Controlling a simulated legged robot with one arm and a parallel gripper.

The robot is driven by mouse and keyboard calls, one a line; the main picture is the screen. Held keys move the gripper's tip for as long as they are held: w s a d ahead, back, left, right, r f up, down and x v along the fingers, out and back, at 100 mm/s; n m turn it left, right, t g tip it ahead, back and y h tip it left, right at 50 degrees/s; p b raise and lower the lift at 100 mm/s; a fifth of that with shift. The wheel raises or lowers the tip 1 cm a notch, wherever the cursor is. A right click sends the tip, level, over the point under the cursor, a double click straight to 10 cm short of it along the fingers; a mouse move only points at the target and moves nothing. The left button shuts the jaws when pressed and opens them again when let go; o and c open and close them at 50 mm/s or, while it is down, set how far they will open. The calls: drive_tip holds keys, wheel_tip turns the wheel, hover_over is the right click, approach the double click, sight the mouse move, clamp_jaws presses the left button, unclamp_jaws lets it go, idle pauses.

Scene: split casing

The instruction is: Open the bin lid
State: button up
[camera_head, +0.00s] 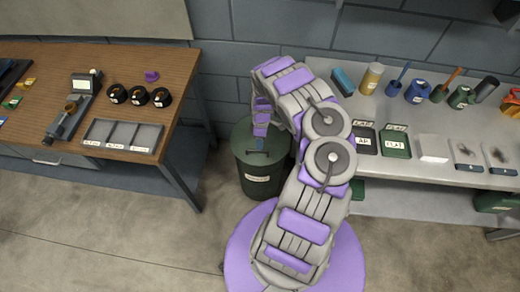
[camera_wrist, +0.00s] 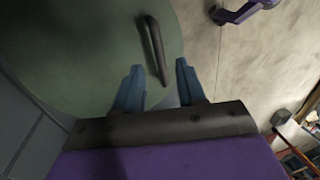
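The green bin (camera_head: 258,181) with a pale label stands on the floor between the two tables in the head view. Its round green lid (camera_wrist: 80,50) fills the upper left of the wrist view and appears closed in the head view. The lid carries a dark bar handle (camera_wrist: 153,45). My gripper (camera_wrist: 159,68) is open, with its two blue fingers apart. The near end of the handle shows between the fingertips, and I see no finger closed on it. In the head view my gripper (camera_head: 260,143) is over the lid, and my arm hides the bin's right side.
A wooden table (camera_head: 120,65) with black spools and a grey three-part tray (camera_head: 121,138) stands to the left. A grey table (camera_head: 440,175) with cups, small trays and tools stands to the right. Clear floor (camera_head: 120,240) lies in front.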

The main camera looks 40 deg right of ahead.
sight(260, 154)
drive_tip(key=f, duration=0.2)
drive_tip(key=f+b, duration=0.1)
drive_tip(key=f, duration=0.1)
drive_tip(key=shift+s+d, duration=0.1)
drive_tip(key=shift+s, duration=0.15)
drive_tip(key=shift+f, duration=0.2)
drive_tip(key=shift+a, duration=0.45)
drive_tip(key=shift+d+f, duration=0.1)
drive_tip(key=shift+d, duration=0.15)
drive_tip(key=c, duration=0.4)
drive_tip(key=shift+a, duration=0.1)
clamp_jaws()
